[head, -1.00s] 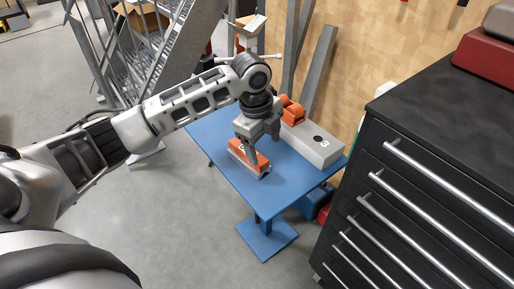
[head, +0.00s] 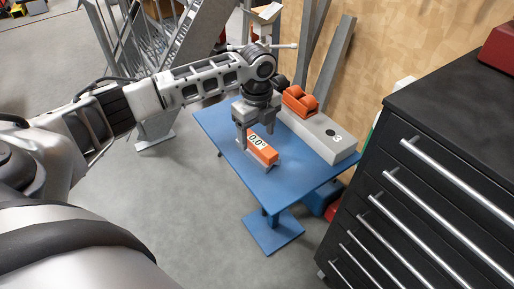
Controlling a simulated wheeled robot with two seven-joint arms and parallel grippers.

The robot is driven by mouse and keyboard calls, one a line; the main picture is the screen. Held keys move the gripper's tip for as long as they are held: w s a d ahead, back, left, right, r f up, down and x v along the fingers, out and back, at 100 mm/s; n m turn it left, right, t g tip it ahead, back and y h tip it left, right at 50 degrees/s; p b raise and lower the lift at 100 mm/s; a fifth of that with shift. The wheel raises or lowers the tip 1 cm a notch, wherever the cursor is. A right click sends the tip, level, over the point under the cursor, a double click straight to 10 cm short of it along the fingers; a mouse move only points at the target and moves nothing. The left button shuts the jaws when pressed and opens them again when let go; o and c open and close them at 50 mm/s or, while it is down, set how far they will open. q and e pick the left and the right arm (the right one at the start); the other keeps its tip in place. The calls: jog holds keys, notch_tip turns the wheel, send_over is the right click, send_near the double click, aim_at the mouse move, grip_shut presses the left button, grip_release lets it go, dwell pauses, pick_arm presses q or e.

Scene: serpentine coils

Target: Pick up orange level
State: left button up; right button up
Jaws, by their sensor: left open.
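The orange level (head: 264,150) is a small block with a "0.0°" display on its face. It sits on a grey base on the blue table (head: 229,163). My left gripper (head: 243,143) points down at the level's left end. Its fingers are apart, and one hangs in front of the display's left side. I cannot tell whether the fingers touch the level. My right gripper is not in view.
A grey block marked "3" (head: 325,139) lies on the table's back right, with an orange roller-like part (head: 299,101) at its far end. A black drawer cabinet (head: 440,170) stands at right. Grey beams (head: 336,65) lean behind. The table's front is bare.

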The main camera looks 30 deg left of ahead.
aim_at(257, 141)
pick_arm(q)
notch_tip(257, 141, down, 5)
jog(key=shift+f, duration=0.1)
jog(key=c, duration=1.1)
jog(key=shift+c, duration=0.2)
jog(key=shift+r, duration=0.2)
